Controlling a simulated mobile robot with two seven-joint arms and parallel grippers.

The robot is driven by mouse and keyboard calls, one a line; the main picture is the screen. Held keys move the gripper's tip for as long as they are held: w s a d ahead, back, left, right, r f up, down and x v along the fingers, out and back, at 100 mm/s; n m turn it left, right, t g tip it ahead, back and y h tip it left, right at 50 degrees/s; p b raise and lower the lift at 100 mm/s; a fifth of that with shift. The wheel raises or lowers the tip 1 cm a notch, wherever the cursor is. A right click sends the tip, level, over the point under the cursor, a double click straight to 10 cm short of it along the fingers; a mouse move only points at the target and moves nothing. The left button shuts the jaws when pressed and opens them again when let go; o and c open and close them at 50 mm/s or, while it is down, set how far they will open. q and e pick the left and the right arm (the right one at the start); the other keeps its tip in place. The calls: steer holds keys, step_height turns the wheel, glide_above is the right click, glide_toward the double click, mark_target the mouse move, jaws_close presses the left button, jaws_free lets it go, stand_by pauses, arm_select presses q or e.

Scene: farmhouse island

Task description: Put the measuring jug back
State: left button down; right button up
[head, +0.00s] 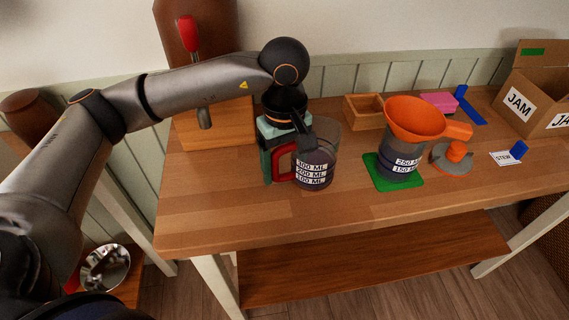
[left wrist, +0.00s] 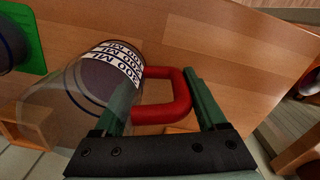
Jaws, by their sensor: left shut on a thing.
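The measuring jug (head: 316,163) is clear, with a red handle, white volume labels and a dark lower part. In the head view it is upright over the wooden table, left of the middle. I cannot tell whether its base touches the table. My left gripper (head: 281,165) is shut on the red handle (left wrist: 178,100), from the handle side. The left wrist view shows its green fingers on both sides of the handle and the jug (left wrist: 100,80) beyond. My right gripper is not in view.
A labelled vessel (head: 402,168) with an orange funnel (head: 414,116) stands on a green mat (head: 372,171) to the right. Behind are a wooden box (head: 364,112) and a pink block (head: 439,102). A jam carton (head: 518,104) stands far right. The table's front is clear.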

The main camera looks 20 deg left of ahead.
mark_target(284, 146)
arm_select(q)
steer(key=shift+f, duration=0.2)
jaws_free()
stand_by(0.6)
steer(key=shift+r+p, duration=0.35)
steer(key=shift+r, duration=0.4)
step_height(284, 146, up, 4)
steer(key=shift+r+p, duration=0.15)
steer(key=shift+p, duration=1.05)
step_height(284, 146, up, 8)
steer(key=p, duration=0.4)
steer(key=shift+r+p, duration=0.15)
steer(key=shift+p, duration=0.25)
steer(key=s+d+b, duration=0.2)
steer(key=s+d, duration=0.7)
steer(key=s, duration=0.4)
steer(key=shift+s, duration=0.15)
